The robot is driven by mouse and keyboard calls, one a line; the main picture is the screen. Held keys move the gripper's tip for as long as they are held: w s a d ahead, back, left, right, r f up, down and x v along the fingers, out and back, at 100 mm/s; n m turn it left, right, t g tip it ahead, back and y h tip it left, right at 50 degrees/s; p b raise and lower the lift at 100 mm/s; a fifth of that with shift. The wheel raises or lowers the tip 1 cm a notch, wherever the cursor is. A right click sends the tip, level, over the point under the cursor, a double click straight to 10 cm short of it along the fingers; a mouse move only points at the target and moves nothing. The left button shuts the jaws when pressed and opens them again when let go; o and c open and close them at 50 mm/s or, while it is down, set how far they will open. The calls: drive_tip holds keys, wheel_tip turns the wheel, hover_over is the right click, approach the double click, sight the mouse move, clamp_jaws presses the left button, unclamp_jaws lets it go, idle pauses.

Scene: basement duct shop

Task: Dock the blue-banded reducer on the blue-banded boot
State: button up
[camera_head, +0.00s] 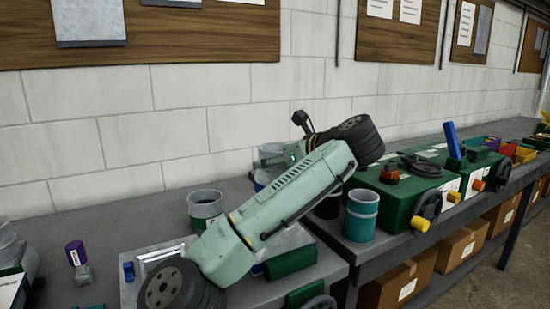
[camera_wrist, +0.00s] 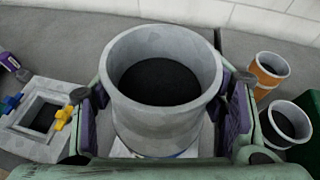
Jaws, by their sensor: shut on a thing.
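My gripper (camera_wrist: 162,122) is shut on a grey round reducer (camera_wrist: 166,48), one padded finger on each side. In the head view my gripper (camera_head: 270,160) is mostly hidden behind my arm. A pale boot plate with a square opening (camera_wrist: 42,117) lies left of the gripper in the wrist view, with a blue and a yellow clip. A white surface with a little blue (camera_wrist: 150,154) shows under the reducer; I cannot tell whether it is the blue-banded boot.
Green boxes (camera_head: 395,196) fill the right bench. A block wall runs behind.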

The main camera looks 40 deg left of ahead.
sight(276, 176)
drive_tip(key=shift+f+b, duration=1)
drive_tip(key=shift+f, duration=0.55)
drive_tip(key=shift+d+p, duration=0.1)
drive_tip(key=shift+p, duration=0.3)
drive_tip(key=shift+f+b, duration=0.35)
drive_tip(key=shift+f, duration=0.15)
drive_tip(key=o, duration=1.6)
drive_tip(key=shift+o, duration=0.2)
